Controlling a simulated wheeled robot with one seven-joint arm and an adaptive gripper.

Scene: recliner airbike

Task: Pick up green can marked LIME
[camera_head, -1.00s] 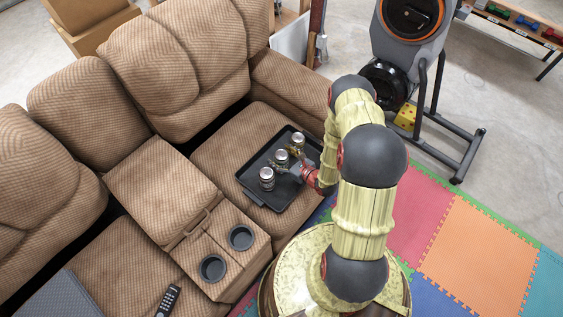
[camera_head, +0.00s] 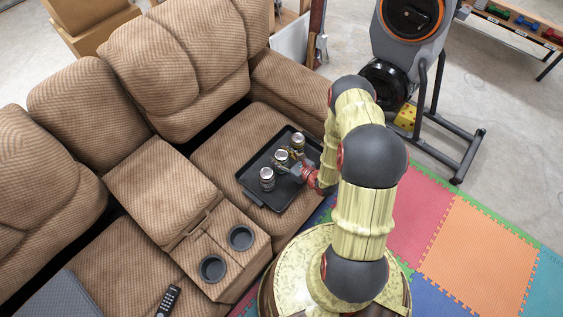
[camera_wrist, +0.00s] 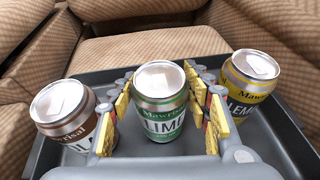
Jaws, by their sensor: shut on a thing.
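The green can marked LIME (camera_wrist: 161,104) stands upright between my gripper's two fingers in the wrist view. My gripper (camera_wrist: 162,110) is shut on it, with yellow pads at both sides of the can. The green can (camera_head: 282,157) is the middle one of three in the head view, partly hidden by my gripper (camera_head: 289,164). A brown-labelled can (camera_wrist: 66,118) is at left and a yellow can marked LEM… (camera_wrist: 251,86) is at right in the wrist view. All three are at the dark tray (camera_head: 257,196).
The tray lies on the brown recliner seat (camera_head: 215,150). The other two cans are close beside my fingers. An armrest with two cup holders (camera_head: 240,237) and a remote (camera_head: 168,301) are at left. An exercise bike (camera_head: 408,50) stands behind my arm.

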